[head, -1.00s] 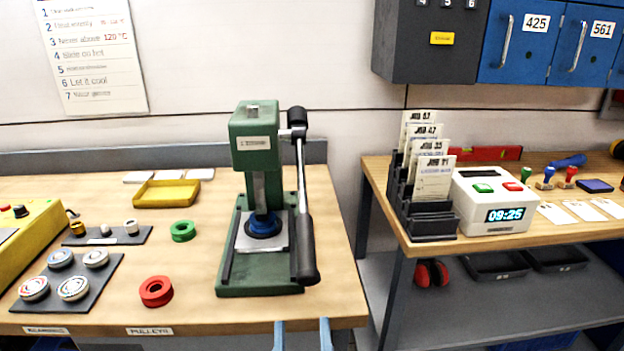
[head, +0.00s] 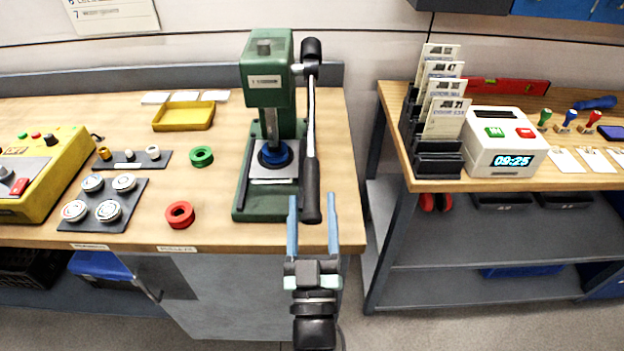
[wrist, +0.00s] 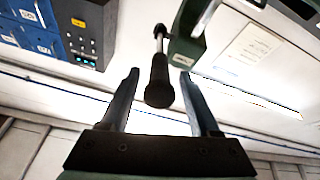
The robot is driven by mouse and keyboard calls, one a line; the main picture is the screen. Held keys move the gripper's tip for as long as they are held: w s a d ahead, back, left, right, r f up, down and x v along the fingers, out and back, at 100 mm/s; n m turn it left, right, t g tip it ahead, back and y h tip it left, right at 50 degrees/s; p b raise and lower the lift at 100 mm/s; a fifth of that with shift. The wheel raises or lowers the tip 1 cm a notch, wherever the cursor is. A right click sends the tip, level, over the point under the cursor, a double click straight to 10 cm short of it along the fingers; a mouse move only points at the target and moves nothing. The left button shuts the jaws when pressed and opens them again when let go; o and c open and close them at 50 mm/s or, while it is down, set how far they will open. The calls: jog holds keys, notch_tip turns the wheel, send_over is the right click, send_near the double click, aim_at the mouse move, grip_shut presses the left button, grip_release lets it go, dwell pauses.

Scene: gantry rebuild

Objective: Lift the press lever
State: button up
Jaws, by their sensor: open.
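The green press (head: 266,75) stands near the right end of the wooden bench. Its lever (head: 311,130) hangs down along the press's right side and ends in a black grip (head: 310,192). A blue round piece (head: 274,154) sits under the ram. My gripper (head: 313,205) is open, its two blue fingers on either side of the grip's lower end in the head view. In the wrist view, my gripper (wrist: 157,88) has the black grip (wrist: 159,85) between its fingers, with visible gaps on both sides. I cannot tell how deep the grip lies between them.
A red ring (head: 180,214) and a green ring (head: 201,156) lie left of the press. A yellow tray (head: 184,116) is behind them. A second bench (head: 400,110) with a card rack (head: 436,120) and a clock box (head: 505,142) stands to the right, across a gap.

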aim_at(312, 187)
jog(key=shift+x, duration=2.15)
grip_shut()
